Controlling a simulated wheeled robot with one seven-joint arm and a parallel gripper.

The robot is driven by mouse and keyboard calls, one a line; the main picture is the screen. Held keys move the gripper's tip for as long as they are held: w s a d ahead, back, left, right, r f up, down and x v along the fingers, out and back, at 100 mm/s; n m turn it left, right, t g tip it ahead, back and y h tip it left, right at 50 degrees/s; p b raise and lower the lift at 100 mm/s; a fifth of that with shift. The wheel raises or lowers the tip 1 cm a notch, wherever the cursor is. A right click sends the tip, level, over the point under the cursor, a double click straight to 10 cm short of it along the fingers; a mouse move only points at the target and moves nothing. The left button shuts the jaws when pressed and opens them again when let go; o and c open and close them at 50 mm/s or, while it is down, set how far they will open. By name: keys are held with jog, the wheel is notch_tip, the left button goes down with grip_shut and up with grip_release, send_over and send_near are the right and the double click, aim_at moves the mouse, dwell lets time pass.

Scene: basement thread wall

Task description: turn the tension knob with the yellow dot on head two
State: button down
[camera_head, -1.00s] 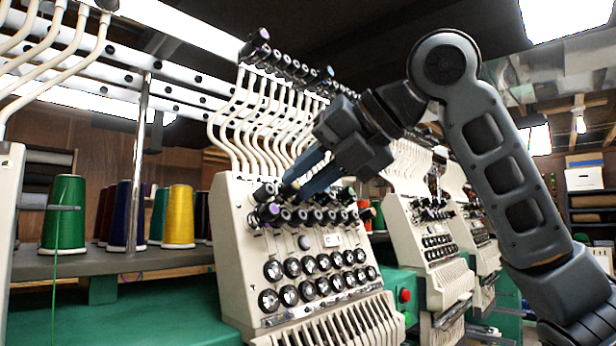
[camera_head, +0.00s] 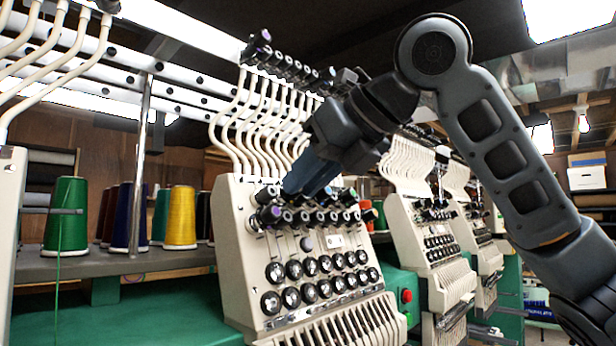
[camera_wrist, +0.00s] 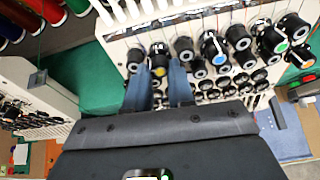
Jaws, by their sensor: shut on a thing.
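The black tension knob with the yellow dot (camera_wrist: 159,68) is in the wrist view, between the tips of my two blue fingers. My gripper (camera_wrist: 160,75) is shut on it, with one finger on each side. In the head view my gripper (camera_head: 292,188) reaches from the right to the upper knob rows of the cream embroidery head (camera_head: 238,230). Its blue fingers and dark body cover part of these rows, and the yellow dot cannot be made out there.
Other dark knobs crowd close by, including a blue-marked one (camera_wrist: 213,48) and a green-marked one (camera_wrist: 281,45). White thread tubes (camera_head: 240,130) rise just behind my gripper. Thread cones, such as a yellow one (camera_head: 180,218), stand at left. More heads (camera_head: 425,245) stand at right.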

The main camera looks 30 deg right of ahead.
jog(key=shift+f, duration=0.1)
jog(key=c, duration=1)
grip_release()
jog(key=shift+o, duration=0.2)
jog(key=b+v, duration=0.1)
jog(key=v, duration=0.7)
